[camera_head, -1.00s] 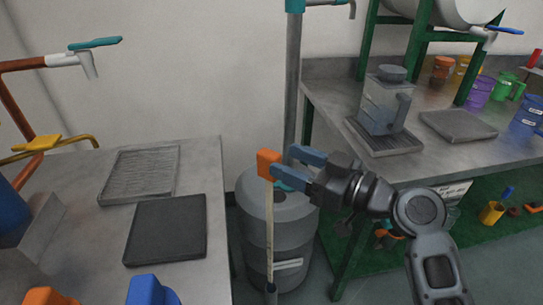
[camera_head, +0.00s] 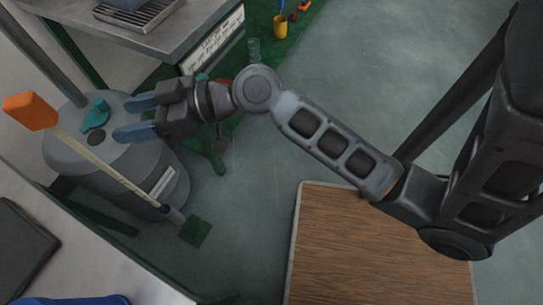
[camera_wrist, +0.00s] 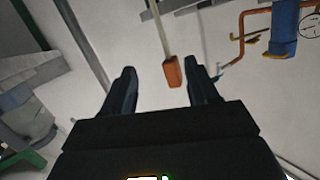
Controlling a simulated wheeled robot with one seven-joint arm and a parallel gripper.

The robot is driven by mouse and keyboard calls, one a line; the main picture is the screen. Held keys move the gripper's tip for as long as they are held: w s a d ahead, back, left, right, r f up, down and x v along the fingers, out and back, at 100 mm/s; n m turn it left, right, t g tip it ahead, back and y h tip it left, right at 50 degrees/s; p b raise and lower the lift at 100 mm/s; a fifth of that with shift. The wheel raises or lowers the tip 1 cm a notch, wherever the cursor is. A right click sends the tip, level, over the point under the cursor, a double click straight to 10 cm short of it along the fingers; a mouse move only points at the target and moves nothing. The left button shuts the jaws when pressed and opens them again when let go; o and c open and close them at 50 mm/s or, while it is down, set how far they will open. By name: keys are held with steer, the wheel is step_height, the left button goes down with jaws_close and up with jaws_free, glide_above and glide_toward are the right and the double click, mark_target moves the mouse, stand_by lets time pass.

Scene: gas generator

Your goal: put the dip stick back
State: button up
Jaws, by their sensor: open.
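The dip stick has an orange handle (camera_head: 30,110) and a long pale stick (camera_head: 105,168). It stands with its lower end at a short dark tube (camera_head: 172,214) near the floor; how deep it sits in the tube is not clear. My gripper (camera_head: 120,118) is open and empty, to the right of the handle and apart from it. In the wrist view the handle (camera_wrist: 173,72) shows beyond and between the open fingertips (camera_wrist: 160,72), with the stick running up from it.
A grey drum (camera_head: 120,165) with a teal valve (camera_head: 95,114) on top stands behind the stick. A grey table (camera_head: 70,255) is at lower left, and a workbench (camera_head: 185,30) is at the top. A wooden-topped surface (camera_head: 380,245) is at lower right. Open floor lies between.

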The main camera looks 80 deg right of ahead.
steer(key=s+a+f+m+g+h, duration=0.1)
steer(key=s+f+h, duration=0.2)
steer(key=s, duration=0.7)
steer(key=s+a+f+m+h, duration=0.1)
steer(key=s+f+m+h, duration=0.1)
steer(key=s, duration=0.7)
steer(key=s+a+r+n, duration=0.1)
steer(key=s+a+r, duration=0.1)
steer(key=s+r, duration=0.2)
steer(key=s, duration=0.3)
steer(key=shift+s+a+y, duration=0.15)
steer(key=shift+a+y, duration=0.05)
steer(key=shift+y, duration=0.2)
